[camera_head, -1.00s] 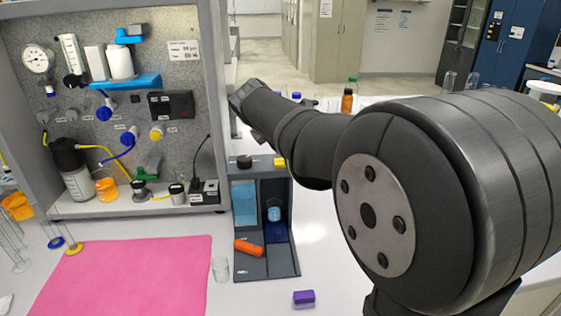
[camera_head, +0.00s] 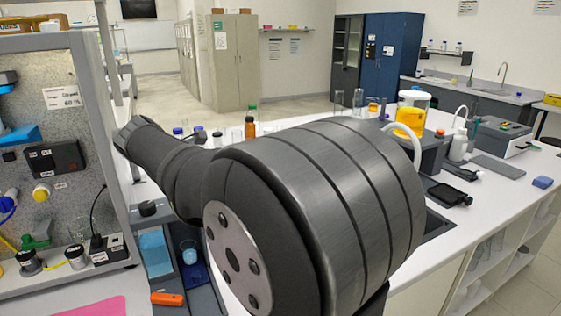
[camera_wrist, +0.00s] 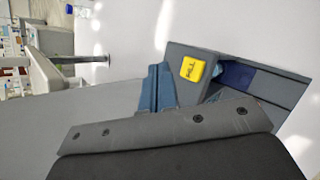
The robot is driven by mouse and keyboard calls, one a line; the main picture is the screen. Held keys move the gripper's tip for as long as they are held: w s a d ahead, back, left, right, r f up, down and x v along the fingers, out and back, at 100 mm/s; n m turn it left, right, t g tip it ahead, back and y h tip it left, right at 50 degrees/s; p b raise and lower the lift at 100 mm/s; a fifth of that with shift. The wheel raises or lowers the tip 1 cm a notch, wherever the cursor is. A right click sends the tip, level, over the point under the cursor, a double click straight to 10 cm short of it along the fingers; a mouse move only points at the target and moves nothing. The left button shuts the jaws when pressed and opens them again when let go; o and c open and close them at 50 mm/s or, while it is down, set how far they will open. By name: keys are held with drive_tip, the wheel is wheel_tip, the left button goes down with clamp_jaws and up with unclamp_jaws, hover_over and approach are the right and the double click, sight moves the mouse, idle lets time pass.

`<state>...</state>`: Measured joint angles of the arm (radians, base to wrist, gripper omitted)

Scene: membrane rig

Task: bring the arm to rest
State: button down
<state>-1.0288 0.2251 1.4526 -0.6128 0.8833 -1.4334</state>
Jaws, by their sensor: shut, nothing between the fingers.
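My gripper (camera_wrist: 160,68) shows in the wrist view as two blue-grey fingers, close together and empty. They rise from a dark body with a bolted grey strip. The fingertips appear beside the yellow button of the grey station; their height above the bench is unclear. In the head view my dark arm reaches across the middle towards the left, and its big round joint fills the centre. The gripper itself cannot be made out there.
The grey station (camera_head: 150,235) with its blue panel stands left of my arm, an orange object (camera_head: 167,298) at its front. The yellow button (camera_wrist: 191,68) tops it. The instrument panel (camera_head: 40,110) stands at far left. Bottles (camera_head: 250,127) stand behind my arm. A yellow-filled vessel (camera_head: 409,118) stands right.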

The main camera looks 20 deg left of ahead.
wheel_tip(320, 180, up, 4)
drive_tip(key=shift+r, duration=0.25)
drive_tip(key=shift+f, duration=0.15)
idle(0.3)
